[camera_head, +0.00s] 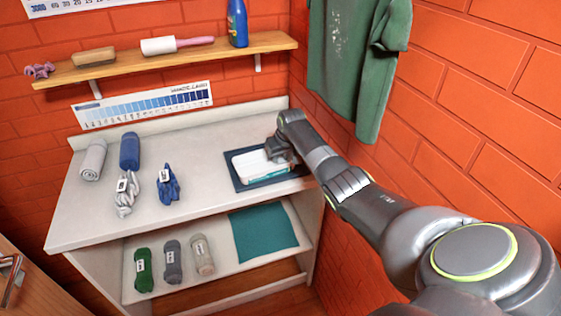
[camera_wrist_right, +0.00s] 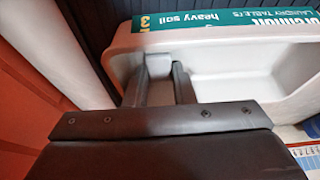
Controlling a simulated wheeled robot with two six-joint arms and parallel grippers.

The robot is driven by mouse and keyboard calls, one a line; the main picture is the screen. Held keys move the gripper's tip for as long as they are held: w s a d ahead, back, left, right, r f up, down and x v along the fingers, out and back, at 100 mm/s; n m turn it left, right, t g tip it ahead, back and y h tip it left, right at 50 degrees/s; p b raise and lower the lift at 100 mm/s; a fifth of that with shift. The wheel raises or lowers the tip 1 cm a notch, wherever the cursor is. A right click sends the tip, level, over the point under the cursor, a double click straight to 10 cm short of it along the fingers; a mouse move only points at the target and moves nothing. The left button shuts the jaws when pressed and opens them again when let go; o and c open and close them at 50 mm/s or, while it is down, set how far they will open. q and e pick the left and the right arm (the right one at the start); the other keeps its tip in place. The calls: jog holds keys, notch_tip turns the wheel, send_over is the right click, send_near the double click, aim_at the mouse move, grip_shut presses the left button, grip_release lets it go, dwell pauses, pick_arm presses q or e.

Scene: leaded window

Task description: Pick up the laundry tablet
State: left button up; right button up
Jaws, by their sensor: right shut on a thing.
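The white tub (camera_head: 250,165) has a teal label, and it stands on a dark blue mat (camera_head: 236,183) at the right of the counter. In the right wrist view the tub (camera_wrist_right: 285,88) is open and its label reads "heavy soil" and "laundry tablets". My right gripper (camera_head: 283,152) is at the tub's right end. In the right wrist view its two fingers (camera_wrist_right: 160,80) are shut on a small whitish laundry tablet (camera_wrist_right: 157,62) inside the tub. The fingers hide part of the tablet. My left gripper is not in view.
Rolled cloths (camera_head: 93,160) and tied bundles (camera_head: 167,183) are on the counter's left half. More rolls (camera_head: 173,262) and a teal cloth (camera_head: 262,232) lie on the shelf below. A green garment (camera_head: 352,60) hangs near my right arm, by the brick wall (camera_head: 475,110).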

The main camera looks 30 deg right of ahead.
aim_at(280, 159)
jog(key=shift+r, duration=0.1)
notch_tip(280, 159, up, 10)
jog(key=b, duration=0.1)
dwell(0.3)
